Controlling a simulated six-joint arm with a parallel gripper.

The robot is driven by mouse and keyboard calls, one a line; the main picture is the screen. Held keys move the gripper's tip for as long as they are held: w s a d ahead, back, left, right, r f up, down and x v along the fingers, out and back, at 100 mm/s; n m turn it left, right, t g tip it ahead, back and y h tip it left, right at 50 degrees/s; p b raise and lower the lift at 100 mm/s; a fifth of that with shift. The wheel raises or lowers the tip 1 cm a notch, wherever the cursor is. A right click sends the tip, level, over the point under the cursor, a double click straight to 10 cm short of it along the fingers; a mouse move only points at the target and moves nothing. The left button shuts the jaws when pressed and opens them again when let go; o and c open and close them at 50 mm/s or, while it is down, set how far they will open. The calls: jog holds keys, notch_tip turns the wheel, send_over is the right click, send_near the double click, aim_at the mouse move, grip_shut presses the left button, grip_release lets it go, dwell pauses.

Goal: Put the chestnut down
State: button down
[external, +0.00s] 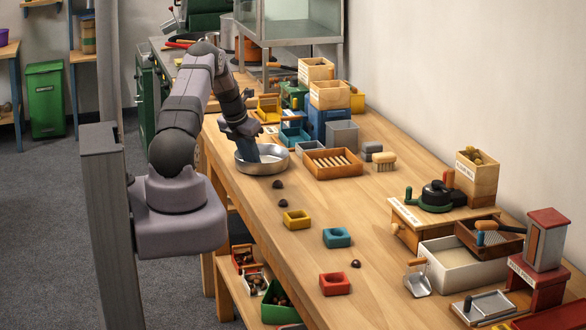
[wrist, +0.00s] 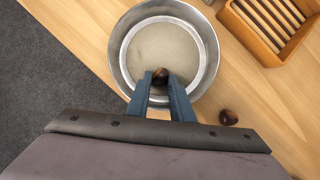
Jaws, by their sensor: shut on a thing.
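My gripper (wrist: 160,88) is shut on a dark brown chestnut (wrist: 160,74), which shows between its blue-grey fingertips in the wrist view. The gripper is over the round metal pan (wrist: 118,60), near the pan's near side in that view. In the external view the gripper (external: 271,158) reaches down into the same pan (external: 262,171), and the chestnut is hidden there. The pan has a pale floor. I cannot tell whether the chestnut touches it.
A loose chestnut (wrist: 228,117) lies on the table beside the pan. Others (external: 282,204) lie nearer the front, among yellow (external: 297,219), teal (external: 337,237) and red (external: 334,284) square holders. A slatted wooden tray (external: 333,163) stands right of the pan.

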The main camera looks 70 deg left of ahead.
jog(key=c, duration=1.6)
grip_release()
jog(key=shift+f, duration=0.1)
jog(key=shift+o, duration=0.2)
jog(key=shift+s+d+r, duration=0.1)
jog(key=shift+s+r, duration=0.05)
jog(key=shift+r, duration=0.5)
jog(key=b+v, duration=0.2)
jog(key=v, duration=0.9)
jog(key=shift+b, duration=0.3)
